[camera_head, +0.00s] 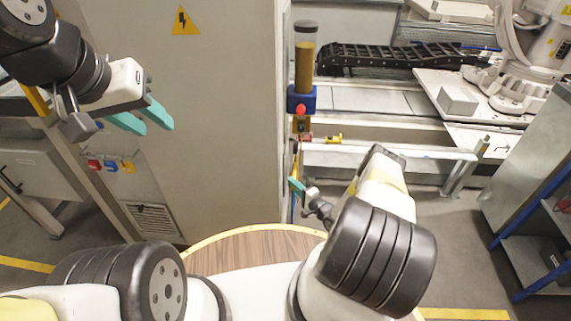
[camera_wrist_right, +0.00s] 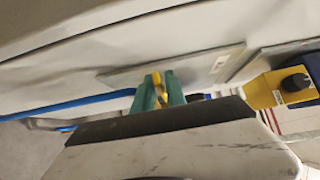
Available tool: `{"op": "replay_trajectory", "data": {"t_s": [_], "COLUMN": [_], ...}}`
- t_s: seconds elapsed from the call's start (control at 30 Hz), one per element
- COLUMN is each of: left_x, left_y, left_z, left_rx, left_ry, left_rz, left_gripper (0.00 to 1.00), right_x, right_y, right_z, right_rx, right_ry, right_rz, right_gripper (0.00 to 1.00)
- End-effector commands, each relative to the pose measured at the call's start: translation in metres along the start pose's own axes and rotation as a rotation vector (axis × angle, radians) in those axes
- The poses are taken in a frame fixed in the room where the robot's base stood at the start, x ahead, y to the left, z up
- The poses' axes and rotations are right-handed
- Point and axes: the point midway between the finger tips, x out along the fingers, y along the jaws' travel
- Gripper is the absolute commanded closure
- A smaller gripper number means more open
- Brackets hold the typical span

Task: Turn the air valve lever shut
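A small yellow lever (camera_wrist_right: 156,79) shows between the green fingertips of my right gripper (camera_wrist_right: 160,92) in the right wrist view. The fingers stand close on either side of it, and whether they press on it cannot be told. In the head view my right gripper (camera_head: 297,187) is at the right edge of the grey cabinet, low beside a blue pipe, and the lever cannot be made out there. My left gripper (camera_head: 142,118) is open and empty in front of the cabinet, far from the lever.
The grey cabinet (camera_head: 215,110) fills the middle. A blue unit with a red button (camera_head: 301,101) and a yellow fitting (camera_head: 333,140) are above my right gripper. A yellow box with a black knob (camera_wrist_right: 285,87) is at the right in the wrist view. A shelf (camera_head: 535,190) stands right.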

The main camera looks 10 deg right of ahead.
Motion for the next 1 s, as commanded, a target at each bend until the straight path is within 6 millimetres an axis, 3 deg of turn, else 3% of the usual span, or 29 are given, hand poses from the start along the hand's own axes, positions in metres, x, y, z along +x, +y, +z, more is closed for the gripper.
{"op": "replay_trajectory", "data": {"t_s": [0.17, 0.23, 0.27, 1.0], "left_x": [0.0000, 0.0000, 0.0000, 0.0000], "left_y": [0.0000, 0.0000, 0.0000, 0.0000], "left_z": [0.0000, 0.0000, 0.0000, -0.0001], "left_rx": [0.000, 0.000, 0.000, 0.000], "left_ry": [0.000, 0.000, 0.000, 0.000], "left_rz": [0.000, 0.000, 0.000, 0.000], "left_gripper": [0.64, 0.64, 0.64, 0.64], "right_x": [-0.0001, -0.0001, -0.0002, -0.0008], "right_y": [0.0000, 0.0000, 0.0000, 0.0004], "right_z": [0.0000, 0.0000, 0.0000, 0.0000], "right_rx": [0.001, 0.001, 0.001, 0.001], "right_ry": [0.000, 0.000, 0.000, 0.000], "right_rz": [0.000, 0.000, 0.000, 0.001], "right_gripper": [0.86, 0.99, 1.00, 1.00]}}
